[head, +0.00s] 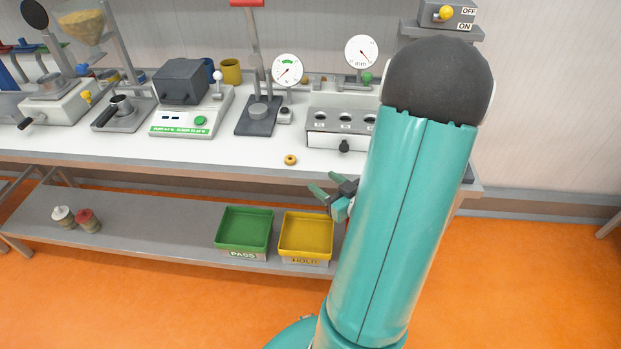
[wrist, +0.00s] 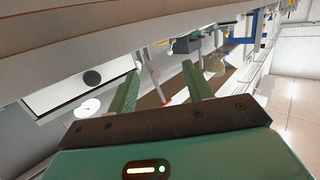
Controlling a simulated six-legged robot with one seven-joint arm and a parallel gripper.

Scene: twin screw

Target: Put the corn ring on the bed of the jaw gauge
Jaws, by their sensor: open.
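The corn ring (head: 290,159) is a small yellow ring with a dark hole, lying flat near the bench's front edge in the head view. I cannot make it out in the wrist view. My gripper (head: 318,183) is open and empty, just below and right of the ring in the picture, near the front edge. Its two green fingers (wrist: 161,67) stand apart in the wrist view. Two round dials show at the back: one with a green arc (head: 287,69) and one marked mm (head: 361,51). I cannot tell which belongs to the jaw gauge; its bed is not clear.
A press (head: 259,115) and a grey-topped machine (head: 183,85) stand further left. Green (head: 243,249) and yellow (head: 305,257) bins sit on the lower shelf. The bench front around the ring is clear.

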